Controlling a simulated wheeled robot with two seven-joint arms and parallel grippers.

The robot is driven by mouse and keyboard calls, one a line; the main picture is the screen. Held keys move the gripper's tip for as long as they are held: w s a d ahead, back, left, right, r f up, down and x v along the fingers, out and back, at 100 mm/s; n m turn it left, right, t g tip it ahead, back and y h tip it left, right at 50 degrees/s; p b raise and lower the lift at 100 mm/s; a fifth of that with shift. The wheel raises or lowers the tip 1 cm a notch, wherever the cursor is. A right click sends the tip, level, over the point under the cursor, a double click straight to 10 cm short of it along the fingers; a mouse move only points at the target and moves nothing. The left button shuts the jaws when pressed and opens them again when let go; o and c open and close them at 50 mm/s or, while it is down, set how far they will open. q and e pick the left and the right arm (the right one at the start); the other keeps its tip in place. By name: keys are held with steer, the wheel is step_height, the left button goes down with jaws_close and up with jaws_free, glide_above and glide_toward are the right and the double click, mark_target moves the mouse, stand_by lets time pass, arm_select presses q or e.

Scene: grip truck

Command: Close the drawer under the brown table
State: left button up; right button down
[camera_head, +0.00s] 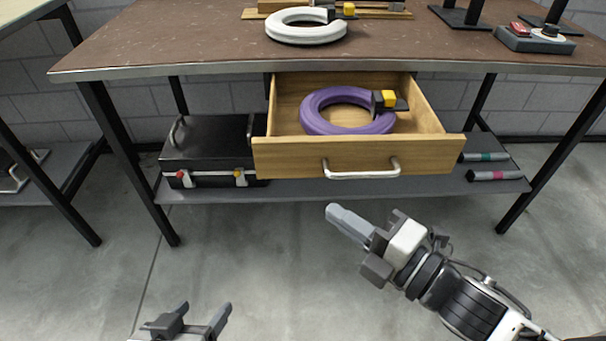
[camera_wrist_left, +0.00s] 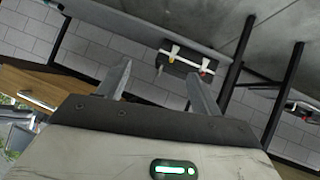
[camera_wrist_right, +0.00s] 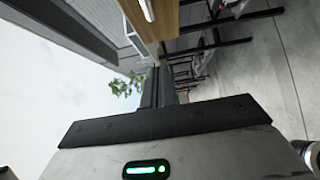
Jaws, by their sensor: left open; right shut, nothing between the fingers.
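The wooden drawer (camera_head: 285,157) under the brown table (camera_head: 180,40) is pulled out. A purple ring (camera_head: 313,108) with a black and yellow part lies inside it. The drawer has a pale bar handle (camera_head: 361,174) on its front. My right gripper (camera_head: 335,213) is shut and empty, in front of and below the handle, apart from it. The drawer front (camera_wrist_right: 165,15) and handle also show at the top of the right wrist view. My left gripper (camera_head: 199,312) is open and empty, low at the bottom of the head view. The drawer shows at the left of the left wrist view (camera_wrist_left: 50,88).
A lower shelf (camera_head: 330,190) holds a black case (camera_head: 212,145) at left and small cylinders (camera_head: 495,174) at right. A white ring (camera_head: 292,32) and a box with a red button (camera_head: 535,38) are on the tabletop. Table legs stand either side; the floor in front is clear.

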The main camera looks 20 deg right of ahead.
mark_target(287, 161)
steer(key=w+a, duration=0.1)
steer(key=w, duration=0.2)
steer(key=w+a, duration=0.1)
steer(key=w, duration=0.3)
steer(key=w+a+b, duration=0.1)
steer(key=w, duration=0.2)
steer(key=shift+w, duration=0.25)
steer(key=shift+w, duration=0.1)
